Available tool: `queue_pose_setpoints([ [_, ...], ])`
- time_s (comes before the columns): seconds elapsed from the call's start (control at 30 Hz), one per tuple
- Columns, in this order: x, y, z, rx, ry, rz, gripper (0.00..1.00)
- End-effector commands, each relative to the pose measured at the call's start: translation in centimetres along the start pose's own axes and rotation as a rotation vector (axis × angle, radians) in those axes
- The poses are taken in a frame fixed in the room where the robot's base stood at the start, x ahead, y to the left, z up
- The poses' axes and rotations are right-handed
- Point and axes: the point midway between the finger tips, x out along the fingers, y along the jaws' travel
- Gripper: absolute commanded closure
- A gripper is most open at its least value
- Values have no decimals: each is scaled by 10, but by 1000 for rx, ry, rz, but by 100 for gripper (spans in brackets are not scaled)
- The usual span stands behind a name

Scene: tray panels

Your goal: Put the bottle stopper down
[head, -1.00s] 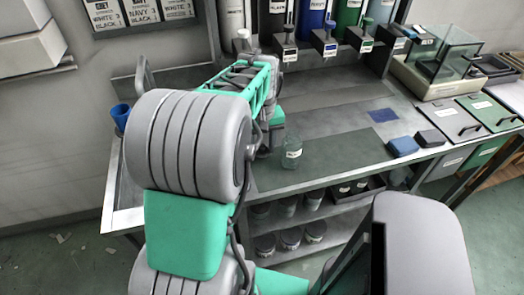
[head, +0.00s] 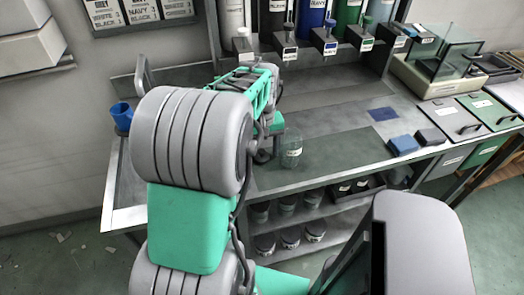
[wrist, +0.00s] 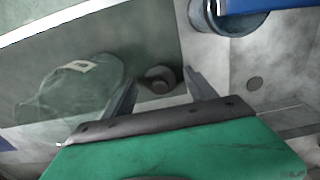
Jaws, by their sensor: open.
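The bottle stopper (wrist: 159,80), a small dark rounded piece, shows in the wrist view between and just beyond the fingertips of my gripper (wrist: 162,74). The fingers are spread, with visible gaps on both sides of it. Whether it rests fully on the surface is hard to tell. A clear glass bottle (head: 292,152) with a pale label stands on the bench. In the wrist view the bottle (wrist: 72,92) is left of my gripper, close to the left finger.
A blue cup (head: 121,113) sits at the bench's left end. Dispensers with coloured tubes line the back.

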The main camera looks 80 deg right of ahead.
Motion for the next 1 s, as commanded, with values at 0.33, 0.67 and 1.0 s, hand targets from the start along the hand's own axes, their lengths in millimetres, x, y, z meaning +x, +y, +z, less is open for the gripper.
queue_pose_setpoints([
  [0.33, -69, 1, -1, 0, 6, 3, 35],
  [0.67, -122, 0, 0, 0, 2, 1, 35],
  [1.0, -117, -140, -12, -251, 60, 14, 35],
])
